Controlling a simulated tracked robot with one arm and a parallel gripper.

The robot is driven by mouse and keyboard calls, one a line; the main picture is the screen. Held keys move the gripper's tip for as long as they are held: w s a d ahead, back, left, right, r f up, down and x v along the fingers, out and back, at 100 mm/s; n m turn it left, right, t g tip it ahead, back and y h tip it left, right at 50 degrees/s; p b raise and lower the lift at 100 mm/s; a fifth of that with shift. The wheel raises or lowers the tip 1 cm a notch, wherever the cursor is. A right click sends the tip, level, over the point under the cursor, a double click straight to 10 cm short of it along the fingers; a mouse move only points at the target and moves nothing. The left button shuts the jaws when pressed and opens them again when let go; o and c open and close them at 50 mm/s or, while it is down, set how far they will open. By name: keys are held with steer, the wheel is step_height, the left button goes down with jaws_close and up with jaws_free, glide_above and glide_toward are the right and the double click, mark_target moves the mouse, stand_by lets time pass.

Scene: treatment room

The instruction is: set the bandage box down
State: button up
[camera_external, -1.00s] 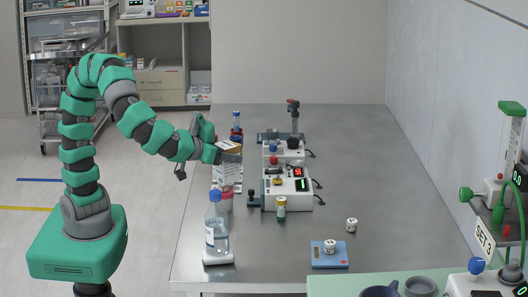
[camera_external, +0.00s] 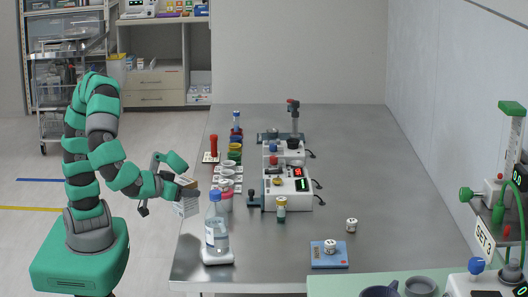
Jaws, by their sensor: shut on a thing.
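My gripper (camera_external: 184,187) is shut on the bandage box (camera_external: 187,206), a white box with an orange-tan top. It holds the box at the table's left edge, to the left of the clear bottle with the blue cap (camera_external: 217,232). The box is slightly tilted, and the gripper hides part of its top. I cannot tell whether its underside touches anything.
The metal table (camera_external: 385,180) has wide free room at its right and back. A row of small containers (camera_external: 228,172) lines its left side. Two white devices (camera_external: 288,188) stand in the middle. A blue scale (camera_external: 330,258) with a small jar sits in front.

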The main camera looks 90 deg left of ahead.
steer(key=shift+w+d+r+p, duration=0.1)
steer(key=shift+w+p, duration=0.55)
steer(key=shift+w, duration=0.35)
steer(key=shift+w+d+f+p, duration=0.3)
steer(key=shift+w+f+p, duration=0.45)
steer(key=shift+w, duration=1)
steer(key=shift+w+d+f+p, duration=0.3)
steer(key=shift+w+f+p, duration=0.45)
steer(key=shift+w, duration=1)
steer(key=shift+w+d+f+p, duration=0.4)
steer(key=shift+w+f, duration=0.65)
steer(key=shift+w, duration=0.7)
steer(key=shift+a+r, duration=0.1)
steer(key=o, duration=1)
